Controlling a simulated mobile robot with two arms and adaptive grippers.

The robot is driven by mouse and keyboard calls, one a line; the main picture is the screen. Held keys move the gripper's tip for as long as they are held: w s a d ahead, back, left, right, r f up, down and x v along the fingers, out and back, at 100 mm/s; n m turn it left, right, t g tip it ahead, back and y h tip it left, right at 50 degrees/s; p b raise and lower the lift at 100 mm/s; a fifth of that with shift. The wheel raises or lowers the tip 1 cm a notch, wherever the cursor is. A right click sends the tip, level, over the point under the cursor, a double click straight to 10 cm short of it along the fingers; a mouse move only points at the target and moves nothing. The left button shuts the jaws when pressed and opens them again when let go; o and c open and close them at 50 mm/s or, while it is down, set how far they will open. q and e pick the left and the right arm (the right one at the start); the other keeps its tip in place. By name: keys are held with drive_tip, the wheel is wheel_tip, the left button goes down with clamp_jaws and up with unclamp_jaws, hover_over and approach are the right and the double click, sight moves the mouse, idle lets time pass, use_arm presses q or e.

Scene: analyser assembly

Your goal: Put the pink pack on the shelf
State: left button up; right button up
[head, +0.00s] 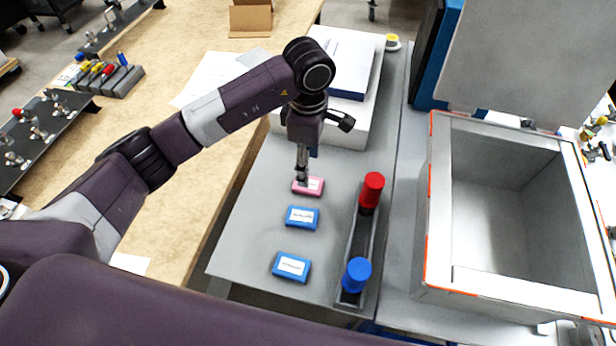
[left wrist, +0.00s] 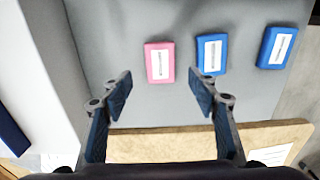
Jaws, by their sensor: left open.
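The pink pack (head: 308,187) with a white label lies flat on the grey table, at the far end of a row with two blue packs. It also shows in the left wrist view (left wrist: 160,62), lying beyond and between my open fingers. My left gripper (head: 302,180) is over the pink pack in the head view, pointing down. In the left wrist view my left gripper (left wrist: 158,88) is open with nothing between its fingers. I cannot tell a shelf for certain. My right gripper is not in view.
Blue packs (head: 302,217) (head: 291,266) lie nearer me. A rack with a red-capped (head: 372,188) and a blue-capped bottle (head: 356,274) stands to their right. A large open grey box (head: 436,220) is at the right. A white block (head: 345,132) stands behind.

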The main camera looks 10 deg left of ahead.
use_arm(q)
wheel_tip(320, 180, up, 6)
drive_tip(key=shift+f+b, duration=0.2)
drive_tip(key=shift+b, duration=0.25)
